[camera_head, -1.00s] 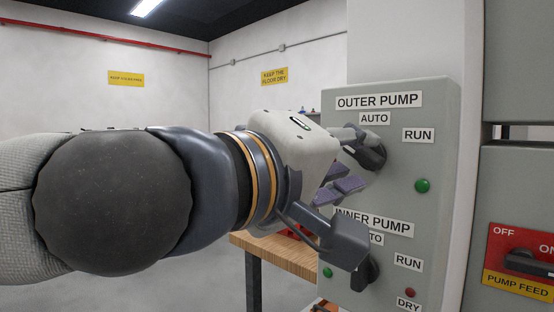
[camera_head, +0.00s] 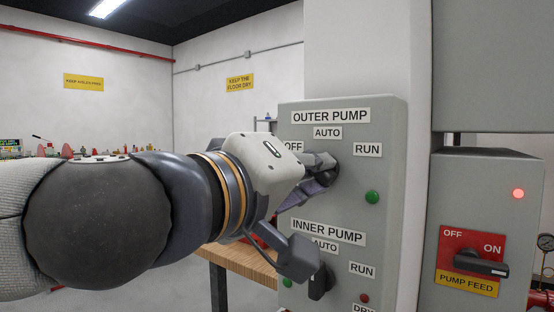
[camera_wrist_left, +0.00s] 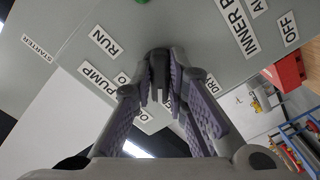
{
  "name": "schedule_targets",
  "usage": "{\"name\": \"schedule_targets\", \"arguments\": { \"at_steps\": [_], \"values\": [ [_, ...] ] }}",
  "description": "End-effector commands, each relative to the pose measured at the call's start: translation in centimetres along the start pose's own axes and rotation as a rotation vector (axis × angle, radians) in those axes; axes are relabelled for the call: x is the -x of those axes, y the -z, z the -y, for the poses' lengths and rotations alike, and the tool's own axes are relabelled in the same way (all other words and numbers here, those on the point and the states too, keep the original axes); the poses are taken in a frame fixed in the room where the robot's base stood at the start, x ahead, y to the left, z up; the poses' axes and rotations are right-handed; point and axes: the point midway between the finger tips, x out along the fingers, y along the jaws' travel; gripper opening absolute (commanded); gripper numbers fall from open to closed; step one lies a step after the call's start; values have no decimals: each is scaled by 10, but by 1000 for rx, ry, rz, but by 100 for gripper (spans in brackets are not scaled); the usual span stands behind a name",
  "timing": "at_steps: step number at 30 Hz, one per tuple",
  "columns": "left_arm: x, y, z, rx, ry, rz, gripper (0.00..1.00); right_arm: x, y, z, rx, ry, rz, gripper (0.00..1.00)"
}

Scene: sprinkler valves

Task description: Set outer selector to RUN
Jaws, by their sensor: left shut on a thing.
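The outer selector (camera_head: 331,179) is a dark knob on the grey panel (camera_head: 390,230), under the OUTER PUMP plate (camera_head: 331,116). AUTO (camera_head: 327,132) is above it, RUN (camera_head: 367,150) to its upper right, and the OFF plate to its upper left is partly covered. My left gripper (camera_head: 318,172) is shut on the selector, its fingers hiding part of it. In the left wrist view, the selector (camera_wrist_left: 159,62) sits between the fingertips (camera_wrist_left: 163,85). Its exact pointing direction is hard to tell. My right gripper is not in view.
Below is the INNER PUMP selector (camera_head: 319,285), close to a low-hanging part of my left gripper. A green lamp (camera_head: 372,197) is beside the outer selector. Right of the panel is a PUMP FEED switch (camera_head: 480,263) under a lit red lamp (camera_head: 518,193). A wooden bench (camera_head: 240,262) stands behind.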

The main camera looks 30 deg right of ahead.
Motion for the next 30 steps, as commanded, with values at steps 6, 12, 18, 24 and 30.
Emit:
{"name": "schedule_targets", "arguments": {
  "at_steps": [6,12,18,24,30],
  "values": [
    [0,1,-2,-138,0,0,0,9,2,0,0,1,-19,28],
    [0,0,-1,-142,0,-1,0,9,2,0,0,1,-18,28],
    [1,1,-5,-364,-1,0,0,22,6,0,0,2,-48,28],
    [0,0,-1,-439,-1,0,0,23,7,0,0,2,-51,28],
    [0,1,-2,-483,0,-1,0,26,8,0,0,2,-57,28]
  ]
}}
